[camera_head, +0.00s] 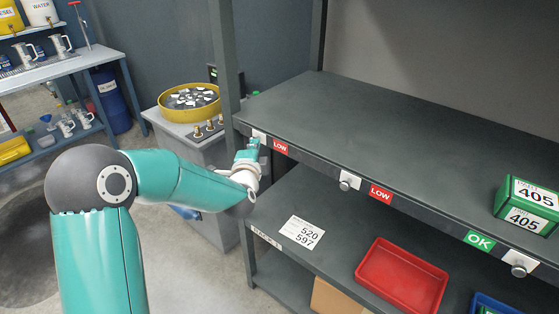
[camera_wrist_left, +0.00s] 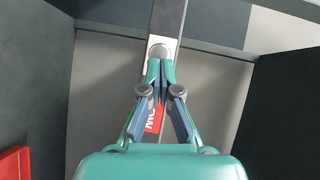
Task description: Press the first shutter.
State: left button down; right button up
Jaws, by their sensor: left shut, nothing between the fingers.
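The first shutter is on the front edge of the upper shelf (camera_head: 420,150), at its left end. Its red LOW label (camera_head: 280,147) faces out, and the label also shows in the left wrist view (camera_wrist_left: 154,118), partly covered by my fingers. A round pale knob (camera_wrist_left: 160,50) on a light plate is just beyond my fingertips. My left gripper (camera_head: 253,146) is shut and empty, with its tips at or very close to this knob. I cannot tell whether they touch. My right gripper is not in view.
Further right on the shelf edge are another LOW label (camera_head: 380,193), an OK label (camera_head: 479,240) and silver knobs. A red tray (camera_head: 401,276) sits below. A yellow basin (camera_head: 190,103) stands on a grey cabinet behind my arm.

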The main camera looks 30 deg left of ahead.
pick_arm(q)
jog(key=shift+d, duration=0.1)
jog(key=w+d+b+v, duration=0.1)
jog(key=d+v, duration=0.1)
jog(key=v, duration=1)
jog(key=shift+s+d+b, duration=0.25)
jog(key=shift+d+b, duration=0.05)
jog(key=shift+b, duration=0.05)
jog(key=shift+r, duration=0.15)
